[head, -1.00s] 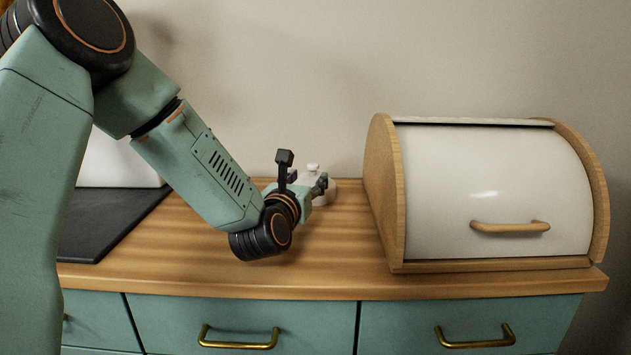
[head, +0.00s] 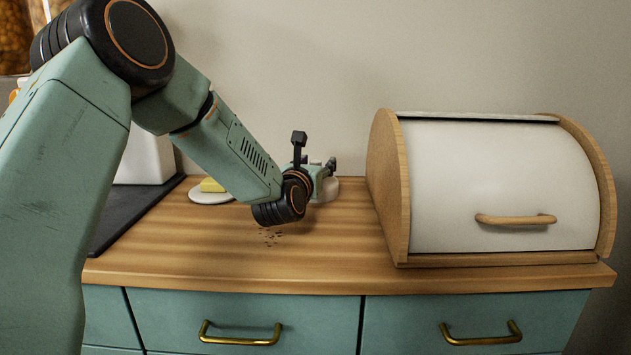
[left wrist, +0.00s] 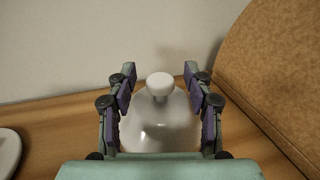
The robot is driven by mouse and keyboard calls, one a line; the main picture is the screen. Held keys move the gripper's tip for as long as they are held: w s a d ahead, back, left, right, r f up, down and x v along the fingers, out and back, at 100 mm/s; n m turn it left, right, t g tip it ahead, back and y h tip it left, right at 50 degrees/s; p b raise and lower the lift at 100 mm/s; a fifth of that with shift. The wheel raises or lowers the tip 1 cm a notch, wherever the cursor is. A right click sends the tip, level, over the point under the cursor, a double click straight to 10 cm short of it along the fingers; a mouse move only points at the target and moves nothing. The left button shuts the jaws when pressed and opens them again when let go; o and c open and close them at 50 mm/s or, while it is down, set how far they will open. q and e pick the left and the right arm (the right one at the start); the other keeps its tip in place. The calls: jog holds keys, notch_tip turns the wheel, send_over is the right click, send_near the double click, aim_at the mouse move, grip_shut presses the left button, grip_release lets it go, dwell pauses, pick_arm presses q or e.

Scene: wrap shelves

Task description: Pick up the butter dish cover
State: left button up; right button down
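The butter dish cover (left wrist: 158,128) is a glossy white dome with a round knob on top. It stands upright on the wooden counter in the left wrist view. My left gripper (left wrist: 160,79) is open, with one finger on each side of the dome. I cannot tell whether the fingers touch it. In the head view, the left gripper (head: 319,168) hides most of the cover, and only its white lower edge (head: 329,190) shows at the right. A yellow butter block (head: 212,185) lies on a white dish (head: 208,197) to the left. My right gripper is out of view.
A bread box (head: 490,185) with wooden sides and a white front stands close to the right of the cover. A dark mat (head: 125,215) lies at the left. The front counter is otherwise clear.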

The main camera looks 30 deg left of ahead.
pick_arm(q)
grip_shut()
dwell(0.3)
